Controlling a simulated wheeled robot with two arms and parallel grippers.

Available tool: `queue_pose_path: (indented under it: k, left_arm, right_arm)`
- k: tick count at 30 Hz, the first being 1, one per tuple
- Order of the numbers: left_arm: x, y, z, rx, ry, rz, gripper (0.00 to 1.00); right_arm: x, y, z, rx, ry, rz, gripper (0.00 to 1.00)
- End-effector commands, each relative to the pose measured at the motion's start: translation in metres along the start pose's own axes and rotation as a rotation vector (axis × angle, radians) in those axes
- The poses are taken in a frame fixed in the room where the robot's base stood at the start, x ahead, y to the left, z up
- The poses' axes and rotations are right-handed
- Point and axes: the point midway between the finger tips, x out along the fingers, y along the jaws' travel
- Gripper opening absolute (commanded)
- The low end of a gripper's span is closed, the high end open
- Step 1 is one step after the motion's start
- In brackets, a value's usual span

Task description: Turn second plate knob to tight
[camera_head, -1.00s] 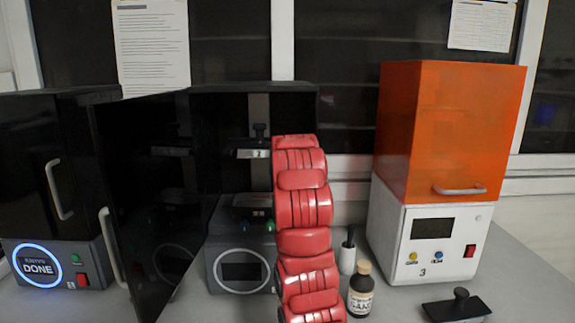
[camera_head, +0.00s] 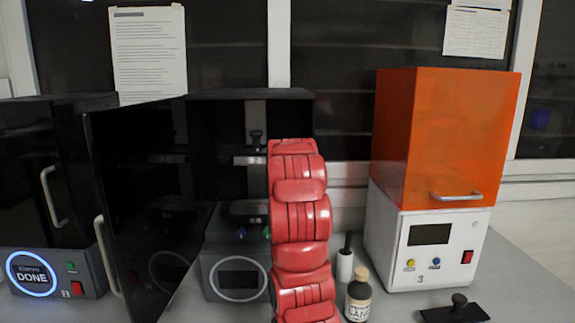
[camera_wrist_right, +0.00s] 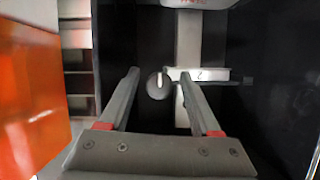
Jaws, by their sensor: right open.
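The second plate's dark round knob (camera_wrist_right: 158,87) shows in the right wrist view, with a pale line on its face, in front of a grey post. A white tab marked 2 (camera_wrist_right: 215,74) is just right of it. My right gripper (camera_wrist_right: 158,74) is open, one finger on each side of the knob with visible gaps. In the head view the knob (camera_head: 256,138) stands inside the open middle printer (camera_head: 208,264), beside my red right arm. That arm hides part of the printer and the gripper. My left gripper is not in view.
The middle printer's dark door (camera_head: 135,200) stands open on the left. A closed printer reading DONE (camera_head: 32,275) is further left. An orange-covered printer (camera_head: 440,140) stands right. A brown bottle (camera_head: 358,300) and a loose black plate (camera_head: 440,314) are on the bench.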

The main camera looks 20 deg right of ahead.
Motion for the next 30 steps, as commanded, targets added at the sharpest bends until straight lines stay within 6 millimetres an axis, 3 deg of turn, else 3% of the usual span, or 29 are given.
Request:
queue_pose_path:
  k: [4,18,21,30]
  left_arm:
    - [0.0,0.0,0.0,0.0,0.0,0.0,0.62]
    - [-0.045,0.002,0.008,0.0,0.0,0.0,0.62]
    - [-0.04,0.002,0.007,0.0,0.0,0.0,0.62]
    - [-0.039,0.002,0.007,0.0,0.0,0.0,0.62]
  right_arm:
    - [-0.033,-0.001,-0.001,0.001,0.003,-0.002,0.64]
    - [-0.06,-0.001,0.006,0.004,-0.002,-0.004,0.64]
    - [-0.092,-0.003,0.0,0.002,0.005,-0.007,0.64]
    - [-0.131,-0.002,-0.001,0.002,0.002,-0.004,0.64]
